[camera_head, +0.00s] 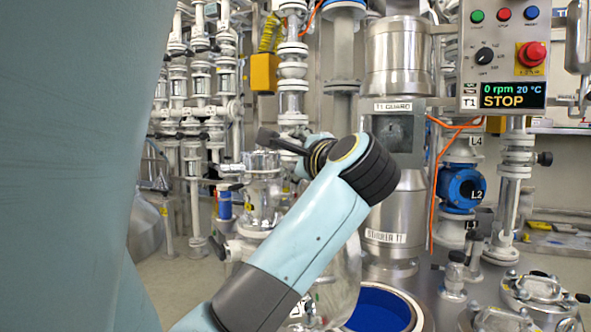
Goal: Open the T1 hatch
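A round opening with a metal rim and a deep blue inside (382,312) shows at the bottom centre. A curved shiny surface (347,280) stands beside it, partly behind my arm; it may be the raised hatch lid, but no hatch label is readable. My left arm rises from the lower left across the middle. Its dark gripper (272,139) points left, above and left of the opening and apart from it. The gripper is small and seen from the side, so its finger gap cannot be made out. My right gripper is not in view.
The steel stirrer column (396,232) has a T1 guard box (398,135). The control panel (503,57) reads 0 rpm, 20 °C, STOP. A blue valve (461,188) and clamped covers (538,291) are at right. Pipework (292,70) stands behind my gripper.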

